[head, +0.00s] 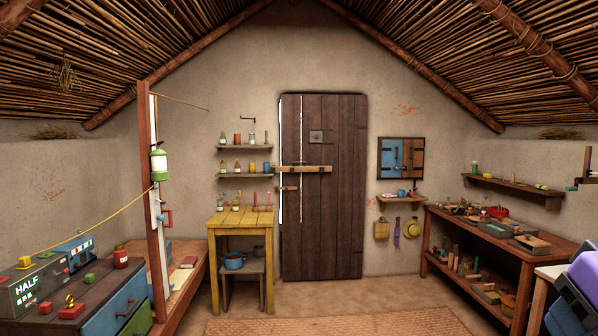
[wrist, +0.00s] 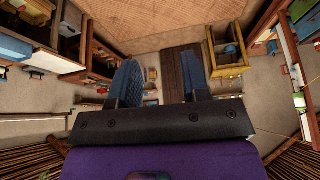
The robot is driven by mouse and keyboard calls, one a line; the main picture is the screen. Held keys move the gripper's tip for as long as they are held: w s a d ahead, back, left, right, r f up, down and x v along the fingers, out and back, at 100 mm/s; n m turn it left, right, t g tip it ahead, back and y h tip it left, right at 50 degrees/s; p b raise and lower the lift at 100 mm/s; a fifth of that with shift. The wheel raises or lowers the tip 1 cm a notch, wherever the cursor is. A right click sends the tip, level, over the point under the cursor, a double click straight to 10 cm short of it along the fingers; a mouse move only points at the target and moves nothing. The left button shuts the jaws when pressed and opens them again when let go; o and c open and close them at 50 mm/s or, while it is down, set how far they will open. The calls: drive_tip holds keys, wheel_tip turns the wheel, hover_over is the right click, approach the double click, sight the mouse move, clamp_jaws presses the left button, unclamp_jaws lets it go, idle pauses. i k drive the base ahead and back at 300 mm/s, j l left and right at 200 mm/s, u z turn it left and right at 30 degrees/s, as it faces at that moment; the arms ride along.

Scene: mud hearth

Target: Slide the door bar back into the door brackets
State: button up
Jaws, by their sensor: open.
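The plank door (head: 335,200) stands in the back wall and looks shut or nearly shut. The door bar (head: 312,169) is a light wooden bar lying level across the door's left half, its left end near the left door edge. Dark bracket pieces show on it, but they are too small to tell how the bar sits in them. In the wrist view the door (wrist: 183,68) appears upside down, far beyond my gripper (wrist: 163,65). My gripper is open, with nothing between its fingers, well away from the bar.
A yellow table (head: 240,218) stands left of the door, below two wall shelves (head: 243,176). A long workbench (head: 500,235) full of items runs along the right wall. A blue-fronted chest (head: 125,300) stands front left. The mat (head: 330,325) and floor before the door are clear.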

sight(278, 169)
drive_tip(key=i+j+u, duration=0.1)
drive_tip(key=i, duration=2.5)
drive_tip(key=i+l+u, duration=0.1)
drive_tip(key=i, duration=2.55)
drive_tip(key=i+u, duration=0.25)
drive_tip(key=i, duration=0.2)
drive_tip(key=i+l+u, duration=0.2)
drive_tip(key=i, duration=0.2)
drive_tip(key=i+l+u, duration=0.25)
drive_tip(key=i, duration=0.2)
